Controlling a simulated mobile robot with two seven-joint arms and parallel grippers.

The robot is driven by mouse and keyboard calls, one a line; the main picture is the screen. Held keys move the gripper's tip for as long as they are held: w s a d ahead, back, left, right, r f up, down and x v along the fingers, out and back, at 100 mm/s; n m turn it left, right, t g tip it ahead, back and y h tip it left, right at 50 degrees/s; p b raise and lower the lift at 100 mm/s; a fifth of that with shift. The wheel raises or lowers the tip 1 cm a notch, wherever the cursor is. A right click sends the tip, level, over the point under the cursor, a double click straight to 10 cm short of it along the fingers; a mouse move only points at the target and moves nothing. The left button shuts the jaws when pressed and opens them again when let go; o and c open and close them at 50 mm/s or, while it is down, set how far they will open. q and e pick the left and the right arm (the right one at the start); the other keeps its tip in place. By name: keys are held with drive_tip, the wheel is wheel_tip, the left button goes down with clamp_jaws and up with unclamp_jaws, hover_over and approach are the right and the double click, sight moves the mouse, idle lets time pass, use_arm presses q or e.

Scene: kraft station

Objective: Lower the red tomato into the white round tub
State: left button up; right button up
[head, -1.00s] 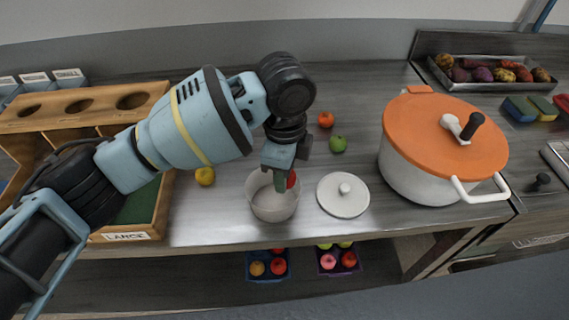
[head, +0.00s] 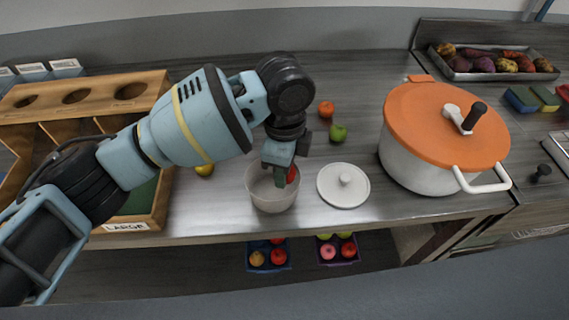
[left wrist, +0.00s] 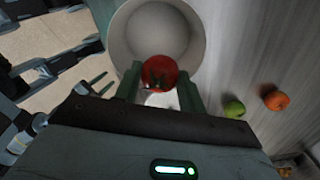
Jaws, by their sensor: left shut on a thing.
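The white round tub (head: 268,198) stands on the metal counter near its front edge, and it also shows in the left wrist view (left wrist: 128,38). My left gripper (head: 284,176) points down over the tub's right part. It is shut on the red tomato (left wrist: 159,72), which sits between the two green fingers in the left wrist view. In the head view the tomato (head: 291,173) shows partly behind a finger, at about the tub's rim. I cannot tell whether it touches the tub. My right gripper is not in view.
A white lid (head: 343,186) lies right of the tub. A green fruit (head: 338,132) and an orange fruit (head: 326,109) lie behind. A large pot with an orange lid (head: 440,125) stands right, a wooden sorting box (head: 150,215) left.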

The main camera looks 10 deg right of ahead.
use_arm(q)
drive_tip(key=shift+f, duration=0.25)
drive_tip(key=shift+f, duration=0.35)
idle(0.5)
drive_tip(key=o, duration=1)
drive_tip(key=shift+o, duration=0.2)
drive_tip(key=shift+r, duration=0.35)
wheel_tip(320, 180, up, 6)
drive_tip(key=shift+r, duration=0.6)
